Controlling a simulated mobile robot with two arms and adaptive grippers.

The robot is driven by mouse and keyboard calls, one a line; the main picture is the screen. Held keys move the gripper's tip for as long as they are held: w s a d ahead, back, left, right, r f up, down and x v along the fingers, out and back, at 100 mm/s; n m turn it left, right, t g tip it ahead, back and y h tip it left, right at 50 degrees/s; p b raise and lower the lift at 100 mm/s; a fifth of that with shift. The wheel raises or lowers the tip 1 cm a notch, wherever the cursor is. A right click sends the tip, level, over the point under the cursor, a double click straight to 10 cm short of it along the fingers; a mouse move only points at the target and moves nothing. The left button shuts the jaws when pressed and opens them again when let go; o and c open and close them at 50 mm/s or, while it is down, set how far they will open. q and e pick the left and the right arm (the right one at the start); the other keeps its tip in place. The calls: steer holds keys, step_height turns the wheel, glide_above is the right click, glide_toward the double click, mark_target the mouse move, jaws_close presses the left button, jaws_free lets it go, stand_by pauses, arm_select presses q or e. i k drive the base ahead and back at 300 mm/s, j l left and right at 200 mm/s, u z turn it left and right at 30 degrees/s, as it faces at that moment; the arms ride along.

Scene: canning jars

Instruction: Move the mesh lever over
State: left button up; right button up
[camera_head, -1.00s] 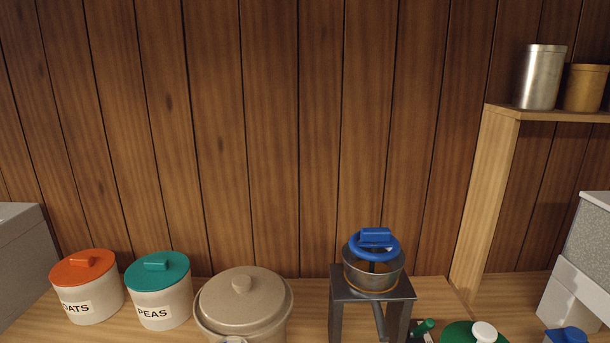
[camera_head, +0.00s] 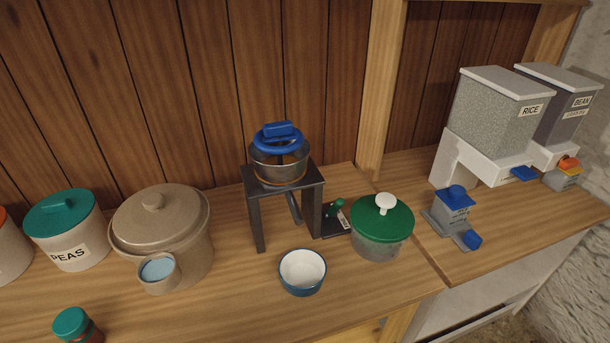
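A small dark plate with a green-knobbed lever (camera_head: 337,208) and a white label lies on the counter just right of a dark metal stand (camera_head: 258,215). The label is too small to read, so I cannot be sure that this is the mesh lever. The stand carries a metal bowl (camera_head: 279,172) with a blue handled ring (camera_head: 278,139) on top, and a grey spout hangs beneath it. The stand's right leg stands close to the plate. Neither of my grippers is in view.
A green-lidded container (camera_head: 380,235) stands close right of the lever. A small blue-white bowl (camera_head: 302,277) sits in front of the stand. A beige lidded crock (camera_head: 190,230) is left. A blue-topped grey device (camera_head: 453,212) and a rice dispenser (camera_head: 495,110) are right.

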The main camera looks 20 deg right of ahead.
mark_target(337, 205)
steer(key=k+l, duration=0.1)
steer(key=l, duration=0.35)
steer(key=k+l, duration=0.1)
steer(key=l, duration=0.3)
steer(key=k+l, duration=0.15)
steer(key=l, duration=0.3)
